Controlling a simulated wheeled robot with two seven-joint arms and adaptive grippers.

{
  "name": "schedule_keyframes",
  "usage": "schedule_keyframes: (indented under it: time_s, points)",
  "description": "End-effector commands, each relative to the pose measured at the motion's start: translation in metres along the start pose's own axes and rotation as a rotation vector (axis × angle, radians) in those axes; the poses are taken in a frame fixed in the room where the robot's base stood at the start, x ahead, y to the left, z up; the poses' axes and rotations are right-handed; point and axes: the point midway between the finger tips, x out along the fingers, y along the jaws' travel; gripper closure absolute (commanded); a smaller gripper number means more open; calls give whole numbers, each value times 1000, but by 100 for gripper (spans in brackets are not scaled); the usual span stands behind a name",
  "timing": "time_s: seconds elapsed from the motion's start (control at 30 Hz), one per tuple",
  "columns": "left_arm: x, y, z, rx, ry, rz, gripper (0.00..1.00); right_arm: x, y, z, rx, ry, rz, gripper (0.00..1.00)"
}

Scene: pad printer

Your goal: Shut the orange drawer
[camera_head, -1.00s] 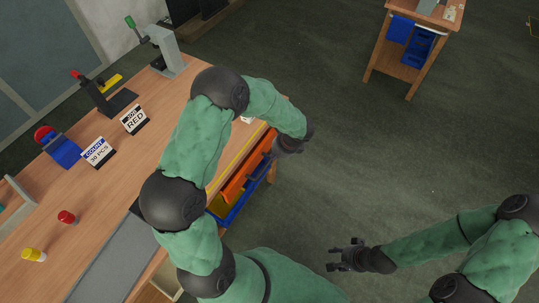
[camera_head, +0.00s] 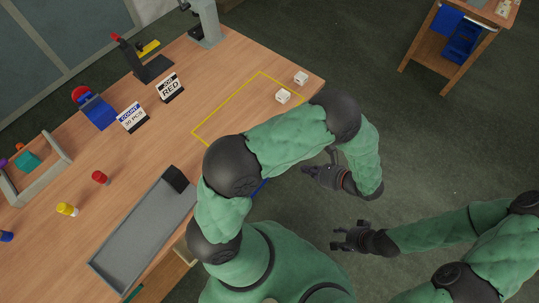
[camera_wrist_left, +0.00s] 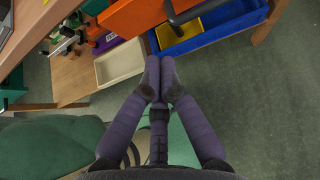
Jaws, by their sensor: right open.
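In the left wrist view the orange drawer (camera_wrist_left: 130,17) is at the top, partly cut off by the frame edge. A dark bar-shaped handle (camera_wrist_left: 202,9) is beside it, above an open blue drawer (camera_wrist_left: 212,34). How far the orange drawer stands out cannot be told. In the head view my left arm hides it. My left gripper (camera_wrist_left: 160,72) is just short of the drawers in its wrist view, fingertips together with nothing between them. In the head view it (camera_head: 322,176) is off the bench's right edge. My right gripper (camera_head: 343,238) is open and empty over the floor.
A cream bin (camera_wrist_left: 119,64) shows below the drawers in the wrist view. The floor on the right is clear up to another table (camera_head: 445,55).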

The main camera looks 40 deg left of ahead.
Motion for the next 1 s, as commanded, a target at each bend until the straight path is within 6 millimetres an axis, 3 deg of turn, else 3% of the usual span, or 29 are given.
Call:
schedule_keyframes:
  time_s: [0.13, 0.27, 0.83, 1.0]
  points:
    - [-7, 9, -8, -13, -86, -42, 100, 2, 1, 0, 0, 0, 0, 51]
    - [-1, 10, -8, -20, -98, -46, 100, 4, 2, 0, 0, 1, 0, 51]
    - [98, 7, 0, -18, -94, -40, 100, 34, 12, -2, 0, 1, 0, 51]
    - [114, 5, 16, -20, -93, -43, 100, 40, 14, -2, 0, 1, 0, 51]
